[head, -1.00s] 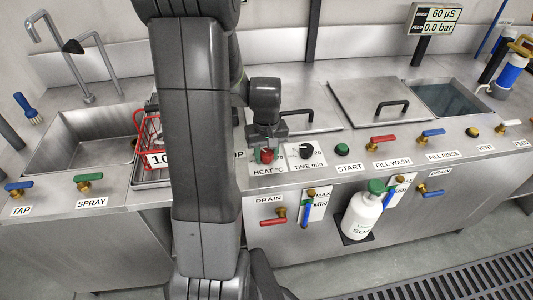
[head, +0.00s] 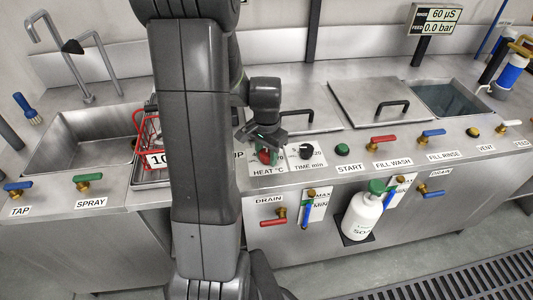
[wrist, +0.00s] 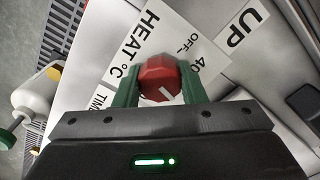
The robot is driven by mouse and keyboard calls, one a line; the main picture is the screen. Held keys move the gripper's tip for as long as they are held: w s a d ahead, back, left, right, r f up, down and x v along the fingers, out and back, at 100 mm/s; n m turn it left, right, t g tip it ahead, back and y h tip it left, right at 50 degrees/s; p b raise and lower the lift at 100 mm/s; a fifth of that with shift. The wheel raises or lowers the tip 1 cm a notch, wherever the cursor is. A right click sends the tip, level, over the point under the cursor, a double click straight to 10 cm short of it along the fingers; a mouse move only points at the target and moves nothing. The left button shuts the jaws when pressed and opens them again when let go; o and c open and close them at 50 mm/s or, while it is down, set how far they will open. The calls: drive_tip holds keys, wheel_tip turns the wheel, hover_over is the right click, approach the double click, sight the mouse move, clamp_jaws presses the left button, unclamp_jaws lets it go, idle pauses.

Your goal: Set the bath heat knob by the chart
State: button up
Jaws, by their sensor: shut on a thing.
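The red heat knob (wrist: 158,80) sits on its white dial plate (wrist: 180,32), which reads HEAT °C, OFF and 40 in the wrist view. My gripper (wrist: 155,85) is shut on the knob, with one green finger on each side. A white pointer mark on the knob faces toward my gripper's palm. Part of the dial's scale is hidden under the gripper. In the head view the knob (head: 265,157) shows small below my gripper (head: 264,146). No chart can be made out in either view.
The black time knob (head: 306,151) is just right of the heat knob, then the green start button (head: 342,150). A red basket (head: 150,135) stands left, partly behind my arm. A lidded bath (head: 380,100) and a soap bottle (head: 362,212) are further right.

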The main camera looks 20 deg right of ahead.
sight(267, 152)
drive_tip(key=m, duration=0.4)
drive_tip(key=shift+m, duration=0.4)
drive_tip(key=shift+r, duration=0.1)
idle(0.3)
drive_tip(key=o, duration=1)
wheel_tip(267, 152, up, 14)
drive_tip(key=p, duration=0.1)
drive_tip(key=shift+f, duration=0.2)
wheel_tip(267, 152, down, 14)
drive_tip(key=shift+r+b, duration=0.1)
drive_tip(key=shift+b, duration=0.45)
drive_tip(key=shift+r, duration=0.1)
